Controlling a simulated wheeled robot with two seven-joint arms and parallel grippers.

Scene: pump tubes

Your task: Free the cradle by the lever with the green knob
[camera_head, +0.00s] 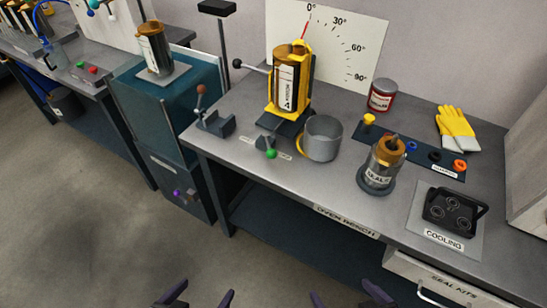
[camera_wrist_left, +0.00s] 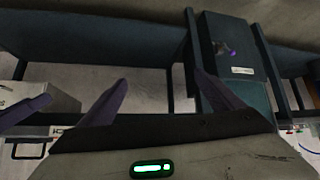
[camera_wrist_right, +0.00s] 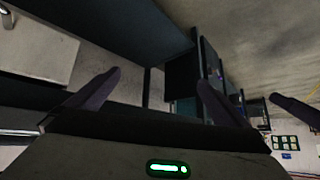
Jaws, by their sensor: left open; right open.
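In the head view a yellow cradle (camera_head: 273,108) stands upright on the oven bench and holds a brass and dark cylinder (camera_head: 287,78) with a white label. A lever with a green knob (camera_head: 271,154) sits at the bench's front edge, just in front of the cradle's dark base. A second lever with a black knob (camera_head: 238,63) sticks out left of the cradle. My left gripper (camera_head: 202,298) is open and empty at the bottom of the head view, well short of the bench. My right gripper (camera_head: 346,298) is open and empty to its right, also away from the bench.
A grey pot (camera_head: 322,140) with a yellow handle stands close right of the green knob. A red-knobbed lever (camera_head: 201,92) on a block stands to the left. Right are a SEALS cylinder (camera_head: 381,168) and a cooling plate (camera_head: 424,200). An angle board (camera_head: 350,40) stands behind. Floor before the bench is clear.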

